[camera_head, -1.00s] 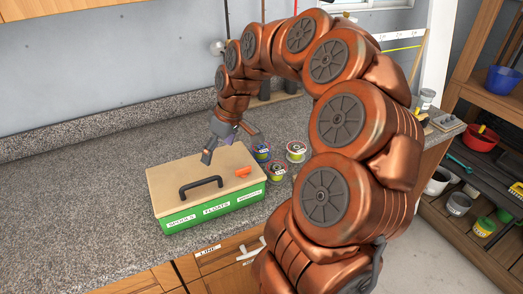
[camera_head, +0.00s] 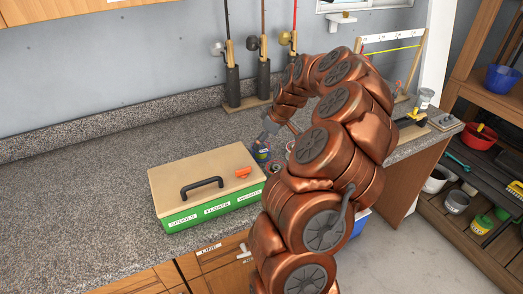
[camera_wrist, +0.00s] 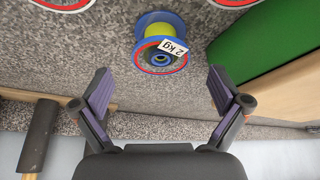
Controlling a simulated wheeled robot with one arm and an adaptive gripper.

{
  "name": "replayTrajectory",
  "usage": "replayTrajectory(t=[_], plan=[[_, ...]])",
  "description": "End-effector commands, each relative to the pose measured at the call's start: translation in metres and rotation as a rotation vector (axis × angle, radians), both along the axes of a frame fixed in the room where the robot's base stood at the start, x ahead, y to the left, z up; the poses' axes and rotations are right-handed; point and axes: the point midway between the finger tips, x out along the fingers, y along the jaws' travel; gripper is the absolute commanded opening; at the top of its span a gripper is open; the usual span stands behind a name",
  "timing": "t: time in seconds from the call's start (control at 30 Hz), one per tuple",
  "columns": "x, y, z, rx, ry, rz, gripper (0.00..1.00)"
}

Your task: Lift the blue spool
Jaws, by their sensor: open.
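The blue spool (camera_wrist: 160,42) has blue flanges, yellow line, a red ring and a white "2 kg" label. In the wrist view it is at top centre, ahead of the gap between my fingers and apart from them. In the head view the blue spool (camera_head: 261,153) stands on the counter just behind the box's right end. My gripper (camera_wrist: 160,90) is open and empty, with purple-padded fingers spread wide. In the head view my gripper (camera_head: 271,133) is close to the spool and partly hidden by my arm.
A green tackle box (camera_head: 212,207) with a tan lid stands left of the spool; its green side (camera_wrist: 262,38) is at right in the wrist view. Two other spools (camera_wrist: 62,3) (camera_wrist: 236,2) are cut off at the top. Fishing rods (camera_head: 232,85) stand behind. The counter's left is clear.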

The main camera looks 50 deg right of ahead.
Motion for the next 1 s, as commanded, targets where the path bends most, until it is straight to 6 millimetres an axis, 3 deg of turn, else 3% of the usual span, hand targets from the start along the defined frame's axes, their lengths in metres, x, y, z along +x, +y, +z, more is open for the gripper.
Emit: replayTrajectory(t=[0.43, 0.7, 1.0], plan=[[0.018, 0.005, -0.038, 0.003, 0.003, 0.0, 0.99], [0.02, 0.005, -0.042, 0.001, 0.001, 0.0, 0.99], [0.02, 0.005, -0.042, 0.001, 0.001, 0.0, 0.67]])
